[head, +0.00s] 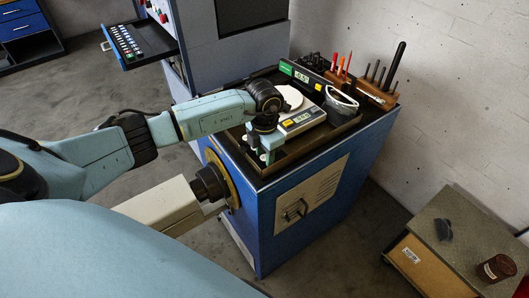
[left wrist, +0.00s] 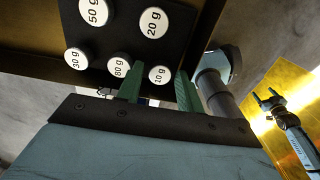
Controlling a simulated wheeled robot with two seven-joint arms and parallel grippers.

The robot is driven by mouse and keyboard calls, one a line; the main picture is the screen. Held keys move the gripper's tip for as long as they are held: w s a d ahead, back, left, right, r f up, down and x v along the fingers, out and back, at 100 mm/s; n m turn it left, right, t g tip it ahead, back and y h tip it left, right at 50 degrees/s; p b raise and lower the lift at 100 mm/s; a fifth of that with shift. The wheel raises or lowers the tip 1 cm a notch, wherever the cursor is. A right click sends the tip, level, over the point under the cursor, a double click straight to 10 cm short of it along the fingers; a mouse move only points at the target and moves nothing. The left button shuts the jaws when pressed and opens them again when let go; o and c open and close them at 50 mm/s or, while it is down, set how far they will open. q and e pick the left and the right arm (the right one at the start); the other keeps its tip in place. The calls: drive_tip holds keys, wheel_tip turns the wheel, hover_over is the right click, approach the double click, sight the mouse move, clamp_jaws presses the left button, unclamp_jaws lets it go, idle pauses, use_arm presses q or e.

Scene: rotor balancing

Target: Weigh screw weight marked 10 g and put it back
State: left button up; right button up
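The 10 g screw weight (left wrist: 159,75) has a round white marked top and sits on a dark holder (left wrist: 110,40) in the left wrist view. My left gripper (left wrist: 158,88) is open, its two green fingers apart on either side of that weight, with gaps showing. In the head view my left gripper (head: 262,156) points down at the front left of the cabinet top and hides the weights. The scale (head: 302,119), with a round pale pan (head: 287,98), stands just behind it. My right gripper (left wrist: 270,100) shows small in the left wrist view, prongs apart and empty.
Weights marked 50 g (left wrist: 93,11), 20 g (left wrist: 153,21), 30 g (left wrist: 75,58) and 60 g (left wrist: 119,65) stand close by. A raised rim edges the tray.

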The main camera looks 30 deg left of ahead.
sight(264, 157)
use_arm(q)
clamp_jaws()
wheel_tip(264, 157, up, 5)
drive_tip(key=p, duration=0.3)
drive_tip(key=shift+p, duration=0.35)
